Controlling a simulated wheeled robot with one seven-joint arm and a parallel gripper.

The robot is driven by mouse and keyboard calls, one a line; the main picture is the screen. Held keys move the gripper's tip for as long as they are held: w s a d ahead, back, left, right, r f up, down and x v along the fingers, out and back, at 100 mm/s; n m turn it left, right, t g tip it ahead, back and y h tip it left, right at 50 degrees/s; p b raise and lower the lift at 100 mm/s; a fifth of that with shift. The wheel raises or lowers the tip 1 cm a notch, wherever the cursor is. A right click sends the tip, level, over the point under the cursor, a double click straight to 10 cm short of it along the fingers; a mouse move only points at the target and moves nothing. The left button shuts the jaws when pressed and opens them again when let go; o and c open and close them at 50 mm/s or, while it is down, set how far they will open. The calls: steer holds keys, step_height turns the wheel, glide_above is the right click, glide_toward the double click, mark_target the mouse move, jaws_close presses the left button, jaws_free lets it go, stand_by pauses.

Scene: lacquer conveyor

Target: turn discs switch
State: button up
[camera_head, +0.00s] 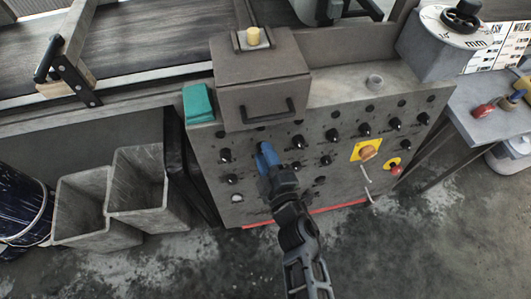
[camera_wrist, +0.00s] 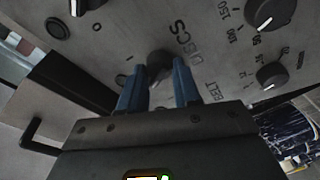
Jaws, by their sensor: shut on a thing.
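My gripper (camera_head: 266,153) reaches up to the front of the grey control panel (camera_head: 215,196) in the head view. In the wrist view its two blue fingers (camera_wrist: 158,78) are on either side of a dark knob, the discs switch (camera_wrist: 159,58), next to the printed word DISCS. The gripper is shut on this knob. The fingers cover part of the knob, and its pointer angle cannot be made out. In the head view the gripper hides the switch.
Several black knobs (camera_head: 364,130) surround the gripper on the panel. A grey box with a handle (camera_head: 258,85) juts out just above. An orange button on a yellow plate (camera_head: 368,152) and a red button (camera_head: 396,170) are at right. Grey bins (camera_head: 150,190) stand at left.

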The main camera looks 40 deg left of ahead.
steer(key=shift+n, duration=0.5)
steer(key=o, duration=1)
steer(key=shift+o, duration=0.2)
steer(key=p+v, duration=0.1)
steer(key=v, duration=0.6)
steer(key=shift+s+d, duration=0.2)
steer(key=shift+d, duration=0.1)
